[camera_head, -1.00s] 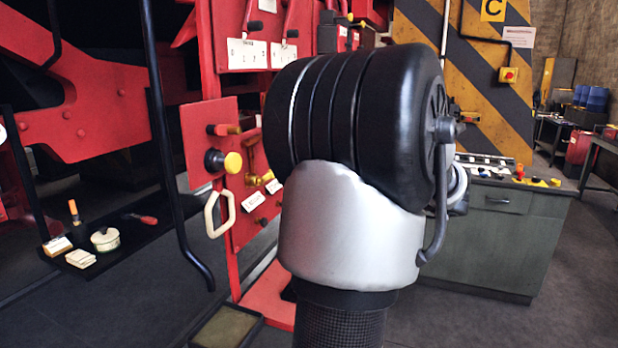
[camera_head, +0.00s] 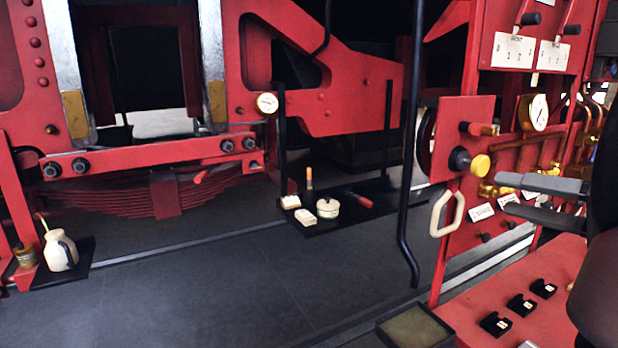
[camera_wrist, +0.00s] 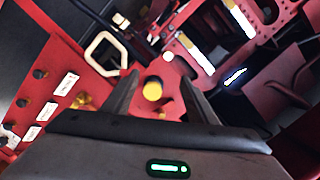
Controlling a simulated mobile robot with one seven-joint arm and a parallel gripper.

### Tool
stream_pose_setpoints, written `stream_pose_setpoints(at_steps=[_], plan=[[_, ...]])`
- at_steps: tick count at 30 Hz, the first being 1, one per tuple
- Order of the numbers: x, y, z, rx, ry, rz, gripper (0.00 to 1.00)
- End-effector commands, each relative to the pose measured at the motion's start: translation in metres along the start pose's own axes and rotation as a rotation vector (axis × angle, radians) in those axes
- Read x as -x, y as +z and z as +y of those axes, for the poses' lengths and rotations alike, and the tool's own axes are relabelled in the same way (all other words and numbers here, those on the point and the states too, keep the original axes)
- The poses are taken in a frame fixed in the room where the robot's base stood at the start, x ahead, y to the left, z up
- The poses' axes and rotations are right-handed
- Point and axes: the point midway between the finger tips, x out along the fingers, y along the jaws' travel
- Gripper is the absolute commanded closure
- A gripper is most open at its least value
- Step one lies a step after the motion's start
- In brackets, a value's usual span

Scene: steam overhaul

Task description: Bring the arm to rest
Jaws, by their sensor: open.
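My gripper (camera_head: 503,194) enters from the right in the head view, with its two grey fingers pointing left, apart and empty. It is in front of the red control panel (camera_head: 470,125), to the right of the yellow-capped black knob (camera_head: 479,166). In the wrist view, the fingers of my gripper (camera_wrist: 160,80) stand apart, and a round yellow knob (camera_wrist: 152,91) shows between them, beyond the fingers. No contact is visible. A dark part of my arm fills the right edge of the head view; the rest of the arm is out of frame.
A cream loop handle (camera_head: 436,214) and a black vertical rail (camera_head: 408,150) stand left of the gripper. Below lies a red shelf (camera_head: 480,285) with several small black holders. A black tray (camera_head: 375,200) with a pot, a white jug (camera_head: 60,250) and open floor are further left.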

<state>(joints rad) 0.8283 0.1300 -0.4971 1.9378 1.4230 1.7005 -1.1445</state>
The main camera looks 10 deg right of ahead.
Motion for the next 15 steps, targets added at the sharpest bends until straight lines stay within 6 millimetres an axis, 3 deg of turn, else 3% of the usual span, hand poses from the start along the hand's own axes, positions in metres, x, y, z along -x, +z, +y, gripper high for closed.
stream_pose_setpoints(at_steps=[1,3,6,12,15], plan=[[-0.033,0.023,-0.009,-0.034,0.005,-0.081,0.47],[-0.071,0.052,-0.021,-0.096,0.045,-0.185,0.47],[-0.11,0.091,-0.039,-0.159,0.116,-0.291,0.47],[-0.153,0.148,-0.07,-0.206,0.229,-0.387,0.47],[-0.16,0.174,-0.095,-0.191,0.285,-0.429,0.47]])
